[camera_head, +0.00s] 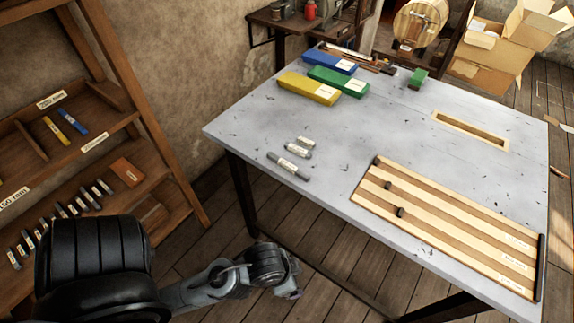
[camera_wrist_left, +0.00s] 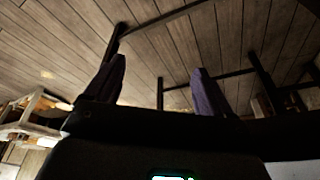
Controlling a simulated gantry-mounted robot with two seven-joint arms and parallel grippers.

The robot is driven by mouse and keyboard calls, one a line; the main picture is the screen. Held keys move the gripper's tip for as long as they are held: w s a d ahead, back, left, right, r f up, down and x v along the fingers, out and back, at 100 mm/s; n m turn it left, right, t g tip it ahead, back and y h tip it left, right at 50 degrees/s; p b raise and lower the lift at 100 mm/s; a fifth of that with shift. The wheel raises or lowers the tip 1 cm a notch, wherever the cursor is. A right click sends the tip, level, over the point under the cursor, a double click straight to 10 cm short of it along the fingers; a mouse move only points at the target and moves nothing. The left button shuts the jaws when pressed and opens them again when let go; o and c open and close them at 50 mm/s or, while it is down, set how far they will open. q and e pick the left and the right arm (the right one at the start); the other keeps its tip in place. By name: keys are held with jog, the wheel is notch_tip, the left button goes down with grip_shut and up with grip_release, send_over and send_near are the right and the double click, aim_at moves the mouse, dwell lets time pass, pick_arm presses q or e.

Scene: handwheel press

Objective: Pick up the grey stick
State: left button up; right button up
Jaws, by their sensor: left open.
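A grey stick (camera_head: 289,166) with a pale label lies on the near left part of the table (camera_head: 245,130). A shorter grey piece (camera_head: 298,150) with a label lies just behind it, and a small pale piece (camera_head: 306,141) lies behind that. My left gripper (camera_head: 292,288) is low in front of the table's left side, below the tabletop and well apart from the stick. In the left wrist view the left gripper (camera_wrist_left: 155,78) shows two spread fingers with nothing between them. The stick is not seen there. My right gripper is not in view.
A slatted wooden board (camera_head: 450,225) lies at the table's near right. Yellow (camera_head: 308,88), green (camera_head: 338,81) and blue (camera_head: 331,62) boxes lie at the back. A wooden shelf (camera_head: 97,134) with several small labelled sticks stands left.

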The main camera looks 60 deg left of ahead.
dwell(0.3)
pick_arm(q)
jog(key=c, duration=0.6)
jog(key=shift+c, duration=0.2)
